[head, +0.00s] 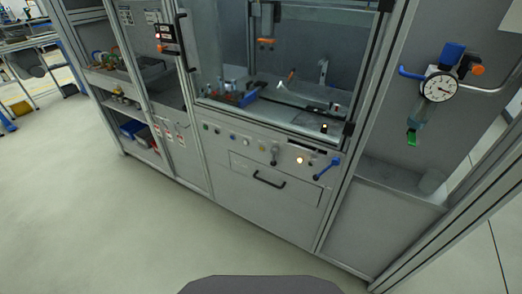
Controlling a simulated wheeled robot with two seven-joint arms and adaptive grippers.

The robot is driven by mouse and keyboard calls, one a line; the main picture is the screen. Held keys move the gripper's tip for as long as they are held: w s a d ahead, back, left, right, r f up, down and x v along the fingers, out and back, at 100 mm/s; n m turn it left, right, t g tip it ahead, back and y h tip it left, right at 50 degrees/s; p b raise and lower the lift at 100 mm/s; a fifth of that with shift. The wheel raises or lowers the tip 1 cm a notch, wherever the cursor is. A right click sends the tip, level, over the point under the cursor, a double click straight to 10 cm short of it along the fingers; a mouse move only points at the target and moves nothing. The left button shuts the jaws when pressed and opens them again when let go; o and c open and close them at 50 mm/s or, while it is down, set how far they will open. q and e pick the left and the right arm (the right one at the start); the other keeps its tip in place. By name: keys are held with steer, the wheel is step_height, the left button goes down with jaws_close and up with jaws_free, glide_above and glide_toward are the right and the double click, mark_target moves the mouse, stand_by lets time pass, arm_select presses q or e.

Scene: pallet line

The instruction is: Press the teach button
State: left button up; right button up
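A row of small buttons and switches (232,136) runs along the grey front panel of the machine, below the glass window in the head view. A greenish button (205,127) sits at the left end. Labels are too small to read, so I cannot tell which one is the teach button. Neither of my grippers is in view.
A black drawer handle (269,180) is below the row, and a blue lever (327,168) is at its right end. A dial gauge (438,87) hangs at the right. Open shelves (140,140) stand at the left. The floor (120,230) in front is clear.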

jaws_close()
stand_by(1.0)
